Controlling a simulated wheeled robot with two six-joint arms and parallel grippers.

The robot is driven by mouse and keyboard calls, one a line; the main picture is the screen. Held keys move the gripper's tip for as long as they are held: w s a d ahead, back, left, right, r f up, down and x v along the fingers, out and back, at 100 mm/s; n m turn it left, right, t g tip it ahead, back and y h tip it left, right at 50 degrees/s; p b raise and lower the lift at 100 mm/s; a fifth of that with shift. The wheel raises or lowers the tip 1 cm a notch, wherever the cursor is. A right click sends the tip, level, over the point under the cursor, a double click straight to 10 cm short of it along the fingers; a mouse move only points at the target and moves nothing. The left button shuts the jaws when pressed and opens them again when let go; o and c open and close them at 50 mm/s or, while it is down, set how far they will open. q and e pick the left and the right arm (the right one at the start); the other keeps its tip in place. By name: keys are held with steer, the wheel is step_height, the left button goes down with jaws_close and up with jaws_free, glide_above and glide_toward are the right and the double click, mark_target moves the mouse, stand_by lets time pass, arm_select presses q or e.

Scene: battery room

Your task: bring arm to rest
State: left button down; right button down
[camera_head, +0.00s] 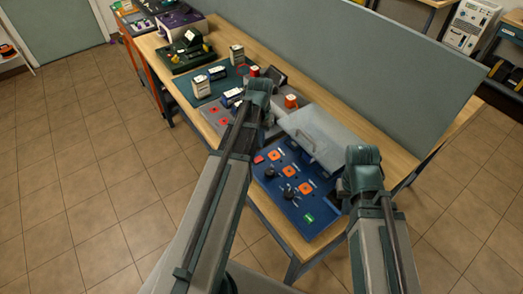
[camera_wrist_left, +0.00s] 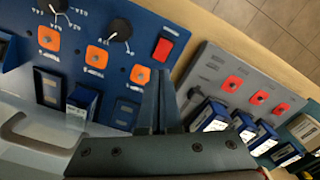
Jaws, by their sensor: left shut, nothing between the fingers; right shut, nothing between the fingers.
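My left arm (camera_head: 225,190) reaches up over the bench in the head view, and its elbow hides most of its gripper. In the left wrist view my left gripper (camera_wrist_left: 160,102) has its fingers together, with nothing between them. It is above the bench between the blue control panel (camera_wrist_left: 135,40) and the grey panel (camera_wrist_left: 225,75). My right arm (camera_head: 375,225) is at the right front of the blue panel (camera_head: 290,190) in the head view. My right gripper (camera_head: 344,188) is mostly hidden beside that arm, near the panel's right edge, and holds nothing that I can see.
A raised light grey lid with a handle (camera_head: 325,135) stands behind the blue panel. Battery blocks (camera_head: 201,87) and a green device (camera_head: 187,57) stand further left on the wooden bench (camera_head: 150,45). A grey partition (camera_head: 330,50) runs behind. The tiled floor (camera_head: 90,180) is clear.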

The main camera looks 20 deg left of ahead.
arm_select(q)
steer(key=s+d+m, duration=0.2)
steer(key=s+d, duration=0.5)
steer(key=d, duration=0.3)
steer(key=s+d+m+y, duration=0.1)
steer(key=s+d, duration=0.5)
steer(key=d, duration=0.5)
steer(key=shift+s+d+m, duration=0.2)
steer(key=shift+s+m, duration=0.15)
steer(key=shift+m, duration=0.05)
steer(key=shift+f, duration=0.1)
